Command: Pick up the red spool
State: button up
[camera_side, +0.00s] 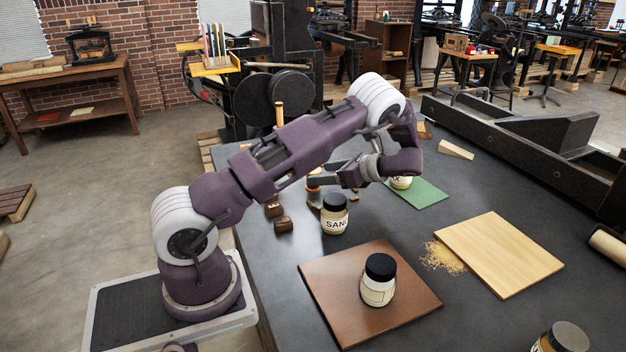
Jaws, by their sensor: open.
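My gripper (318,181) is at the end of my bent arm, low over the dark table and pointing left. Its fingers are small in this view and seen from the side; they are apart. A small orange-brown round thing (313,186) stands at the fingertips, partly hidden by them. It may be the red spool, but I cannot tell for sure, nor whether the fingers touch it. No other clearly red spool shows on the table.
A dark-lidded jar labelled SAND (334,216) stands just in front of the gripper. Small brown blocks (283,224) lie to its left. Another jar (379,281) stands on a brown board (325,279). A green mat (428,194), pale board (500,254) and sawdust-like grains (441,258) lie right.

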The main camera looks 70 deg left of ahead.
aim_at(305, 185)
jog(key=shift+a+f, duration=0.35)
jog(key=x, duration=0.7)
jog(key=shift+r, duration=0.1)
jog(key=c, duration=1.3)
